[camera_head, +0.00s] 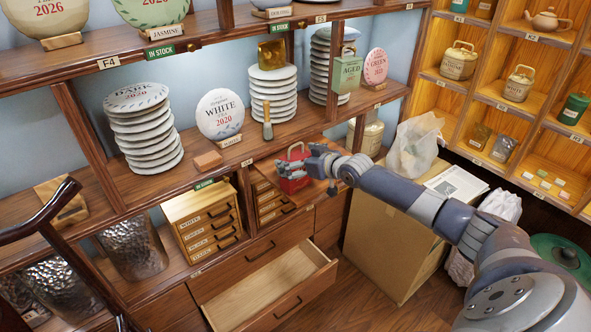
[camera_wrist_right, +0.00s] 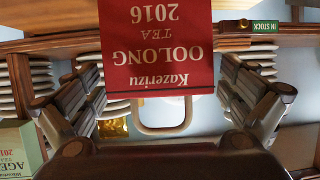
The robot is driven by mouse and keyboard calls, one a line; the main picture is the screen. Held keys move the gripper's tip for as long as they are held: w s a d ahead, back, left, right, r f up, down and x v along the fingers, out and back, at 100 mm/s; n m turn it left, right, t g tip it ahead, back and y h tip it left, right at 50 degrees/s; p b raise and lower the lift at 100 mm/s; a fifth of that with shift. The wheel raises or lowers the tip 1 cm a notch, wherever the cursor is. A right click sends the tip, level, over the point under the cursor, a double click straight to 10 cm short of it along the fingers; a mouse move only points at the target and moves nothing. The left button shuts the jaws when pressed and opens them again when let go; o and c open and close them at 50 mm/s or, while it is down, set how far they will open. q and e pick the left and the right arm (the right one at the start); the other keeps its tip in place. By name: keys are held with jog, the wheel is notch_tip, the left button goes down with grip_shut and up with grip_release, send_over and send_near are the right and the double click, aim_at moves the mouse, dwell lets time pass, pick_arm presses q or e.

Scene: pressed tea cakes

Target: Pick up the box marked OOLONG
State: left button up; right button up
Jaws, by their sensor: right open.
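The red box marked OOLONG (camera_head: 291,183) stands at the front of the shelving in the head view, above the open lower drawer. It has a pale loop handle on top. My right gripper (camera_head: 318,160) is at the box's right side, its fingers pointing toward it. In the right wrist view, which is upside down, the OOLONG box (camera_wrist_right: 157,45) shows its label with the handle (camera_wrist_right: 165,128) between my two spread fingers. The right gripper is open, with gaps on both sides of the handle. What supports the box is partly hidden. My left gripper is not in view.
A green AGED tea box (camera_head: 348,75) and stacks of white tea cakes (camera_head: 274,90) stand on the shelf behind. An open empty drawer (camera_head: 268,290) juts out below. A cardboard box (camera_head: 385,245) with a plastic bag (camera_head: 416,145) stands under my right arm.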

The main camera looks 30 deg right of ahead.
jog(key=shift+w+f, duration=0.15)
jog(key=shift+w, duration=0.1)
